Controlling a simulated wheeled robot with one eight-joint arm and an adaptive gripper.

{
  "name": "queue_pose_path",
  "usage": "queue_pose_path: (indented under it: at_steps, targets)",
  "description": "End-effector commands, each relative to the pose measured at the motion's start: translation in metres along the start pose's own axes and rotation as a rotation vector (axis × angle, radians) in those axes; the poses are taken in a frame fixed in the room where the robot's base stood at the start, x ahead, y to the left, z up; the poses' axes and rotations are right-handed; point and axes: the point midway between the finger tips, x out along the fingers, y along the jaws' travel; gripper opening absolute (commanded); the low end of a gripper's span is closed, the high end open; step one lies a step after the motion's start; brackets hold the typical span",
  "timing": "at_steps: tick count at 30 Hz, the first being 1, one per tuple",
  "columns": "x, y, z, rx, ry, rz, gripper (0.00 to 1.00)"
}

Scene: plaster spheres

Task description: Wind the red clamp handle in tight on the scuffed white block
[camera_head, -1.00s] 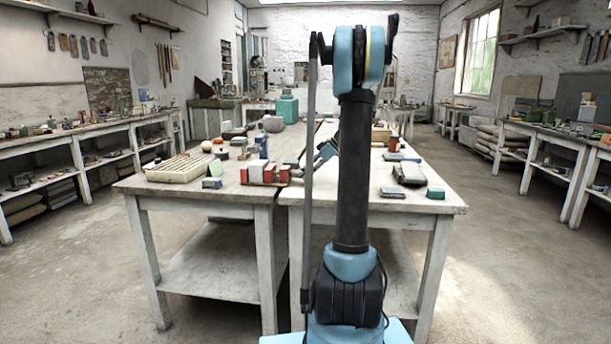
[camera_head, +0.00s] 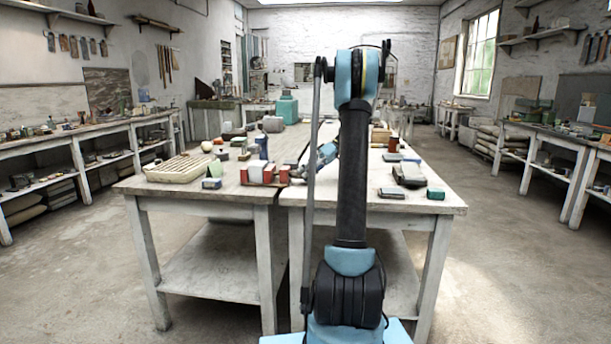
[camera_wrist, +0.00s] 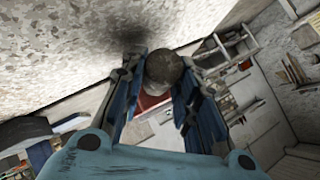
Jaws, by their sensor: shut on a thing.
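A red-and-white clamp assembly (camera_head: 262,173) sits near the front edge of the left table, with a white block (camera_head: 268,173) between red parts. In the wrist view, my gripper (camera_wrist: 160,82) is shut on the clamp handle, whose round, dark grey-brown end (camera_wrist: 165,67) lies between the blue fingers. A red part (camera_wrist: 150,101) shows just behind it, and a pale surface lies below that. I cannot tell whether the clamp touches the white block.
A cream ridged tray (camera_head: 180,169) lies to the left of the clamp.

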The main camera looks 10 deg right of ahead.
Motion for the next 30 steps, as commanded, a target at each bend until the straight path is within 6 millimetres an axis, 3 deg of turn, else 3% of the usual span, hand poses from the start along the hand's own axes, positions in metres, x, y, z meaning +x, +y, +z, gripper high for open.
queue_pose_path:
  at_steps: [10, 11, 13, 24, 30]
  targets:
    - [-0.001, 0.004, 0.000, 0.004, 0.002, 0.007, 0.05]
    - [-0.001, 0.004, 0.000, 0.004, 0.002, 0.007, 0.33]
    - [-0.001, 0.003, 0.000, 0.004, 0.002, 0.006, 0.49]
    - [-0.001, 0.000, 0.000, 0.002, 0.000, 0.002, 0.49]
    - [-0.013, -0.012, -0.012, 0.002, 0.000, 0.001, 0.49]
